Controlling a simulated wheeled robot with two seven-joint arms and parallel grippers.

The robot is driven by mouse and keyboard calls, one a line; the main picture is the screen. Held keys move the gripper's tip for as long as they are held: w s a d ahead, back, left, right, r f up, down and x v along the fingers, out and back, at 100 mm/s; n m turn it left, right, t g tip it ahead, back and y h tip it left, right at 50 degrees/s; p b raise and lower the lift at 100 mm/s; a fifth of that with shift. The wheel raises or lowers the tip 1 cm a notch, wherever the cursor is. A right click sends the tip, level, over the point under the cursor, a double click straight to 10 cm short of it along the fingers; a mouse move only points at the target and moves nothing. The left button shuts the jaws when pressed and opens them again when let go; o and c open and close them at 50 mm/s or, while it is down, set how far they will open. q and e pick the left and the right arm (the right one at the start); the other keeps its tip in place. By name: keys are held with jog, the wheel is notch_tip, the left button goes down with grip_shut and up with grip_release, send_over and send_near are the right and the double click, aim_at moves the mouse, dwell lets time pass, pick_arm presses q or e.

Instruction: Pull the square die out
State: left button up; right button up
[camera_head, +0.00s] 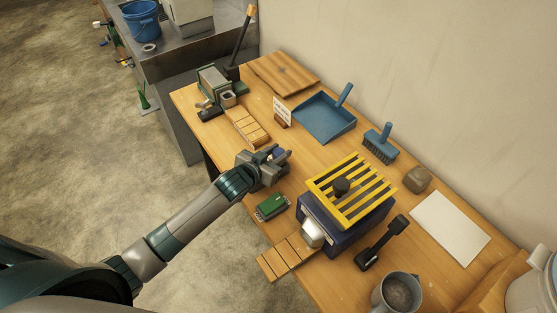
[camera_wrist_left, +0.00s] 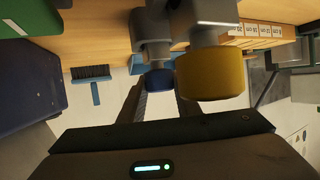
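My left gripper (camera_head: 284,156) is over the middle of the table, apart from the machines. Its two fingers stand apart; I see nothing held between them. In the left wrist view, two grey pieces with a blue end (camera_wrist_left: 160,80) and a yellow end (camera_wrist_left: 212,76) show beyond the fingers; I cannot tell what they are. At the far left, a small green machine (camera_head: 212,78) has a grey square block with an opening (camera_head: 228,99) on its front, which may be the square die. My right gripper is out of view.
Slatted boards (camera_head: 246,126) lie before the green machine, near a small sign (camera_head: 282,112). A blue machine with a yellow grille (camera_head: 350,190) and a green box (camera_head: 271,206) stand nearer. A dustpan (camera_head: 325,117) and brush (camera_head: 380,143) lie behind.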

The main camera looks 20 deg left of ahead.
pick_arm(q)
grip_shut()
jog(key=shift+r+p, duration=0.65)
jog(key=shift+p, duration=0.15)
dwell(0.8)
jog(key=shift+r+p, duration=3.55)
jog(key=shift+r, duration=0.05)
jog(key=shift+r+p, duration=0.4)
jog(key=shift+r, duration=0.8)
